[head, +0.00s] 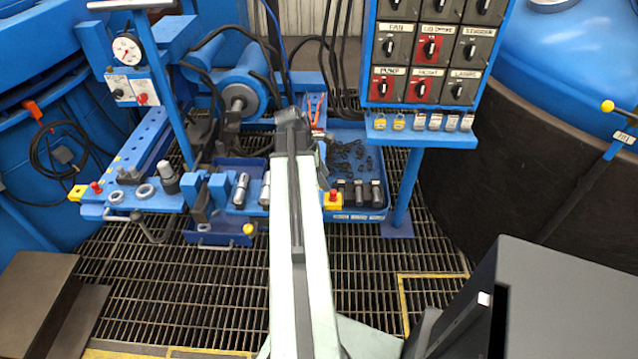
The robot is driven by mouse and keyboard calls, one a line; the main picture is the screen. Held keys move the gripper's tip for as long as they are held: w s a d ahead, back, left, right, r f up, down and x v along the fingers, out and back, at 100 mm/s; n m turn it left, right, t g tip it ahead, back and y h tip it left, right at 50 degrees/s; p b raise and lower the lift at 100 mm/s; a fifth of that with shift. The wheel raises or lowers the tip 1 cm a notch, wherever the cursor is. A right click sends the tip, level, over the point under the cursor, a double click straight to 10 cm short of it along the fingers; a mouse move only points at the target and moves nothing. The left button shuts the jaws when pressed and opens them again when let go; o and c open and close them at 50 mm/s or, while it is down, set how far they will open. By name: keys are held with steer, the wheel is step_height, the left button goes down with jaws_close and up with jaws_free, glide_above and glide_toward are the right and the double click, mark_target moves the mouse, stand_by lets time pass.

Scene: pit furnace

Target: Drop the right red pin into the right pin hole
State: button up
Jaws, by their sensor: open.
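I cannot clearly make out a right red pin or its hole. A small red knob (97,187) stands at the left end of the blue bench (165,202), beside two grey rings (146,190). Another red knob (333,196) sits on a yellow box at the right. Slim orange-red pieces (316,107) lie in a blue holder behind my arm. My gripper (291,118) is at the far end of my pale arm, over the bench area. It is open, but its fingertips are hard to make out. My arm hides part of the bench and trays.
A blue tray (357,214) with dark cylinders and chain lies right of my arm. A switch panel (425,60) stands on a blue post. A gauge (127,49) is at the left. A large dark vessel (490,150) is at the right. The grating (180,290) in front is clear.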

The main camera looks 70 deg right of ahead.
mark_target(333, 191)
steer(key=b+x, duration=0.7)
steer(key=x, duration=0.1)
steer(key=shift+s+r, duration=0.1)
steer(key=shift+r, duration=0.05)
jaws_close()
step_height(333, 191, up, 9)
steer(key=p, duration=0.8)
steer(key=shift+p, duration=0.35)
steer(key=shift+f, duration=0.2)
steer(key=shift+d, duration=0.1)
